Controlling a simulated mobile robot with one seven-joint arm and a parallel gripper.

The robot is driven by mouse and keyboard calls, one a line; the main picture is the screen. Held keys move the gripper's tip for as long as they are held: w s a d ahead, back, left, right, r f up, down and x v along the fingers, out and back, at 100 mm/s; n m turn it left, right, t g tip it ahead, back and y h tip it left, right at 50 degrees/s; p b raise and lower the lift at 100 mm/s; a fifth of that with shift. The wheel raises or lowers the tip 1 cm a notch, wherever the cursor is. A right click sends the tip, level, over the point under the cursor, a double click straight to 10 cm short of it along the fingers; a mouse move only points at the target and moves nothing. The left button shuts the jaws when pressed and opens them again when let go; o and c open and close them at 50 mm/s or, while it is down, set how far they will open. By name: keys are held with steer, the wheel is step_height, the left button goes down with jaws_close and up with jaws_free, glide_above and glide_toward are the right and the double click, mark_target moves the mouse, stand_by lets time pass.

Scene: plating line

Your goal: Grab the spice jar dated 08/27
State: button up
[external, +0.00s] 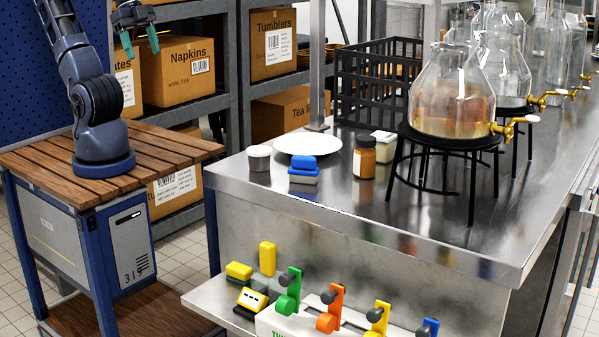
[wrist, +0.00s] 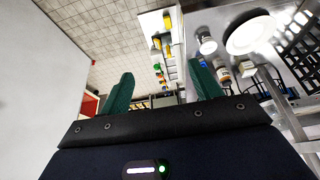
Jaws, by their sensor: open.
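A spice jar (external: 364,158) with orange-brown contents, a dark lid and a pale label stands upright on the steel counter. Its date is too small to read. It also appears small in the wrist view (wrist: 224,76), right of the right finger. My gripper (external: 140,46) is raised at the upper left, well away from the jar. Its two green fingers (wrist: 160,72) are apart, with nothing between them.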

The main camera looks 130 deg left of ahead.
steer(key=shift+o, duration=1)
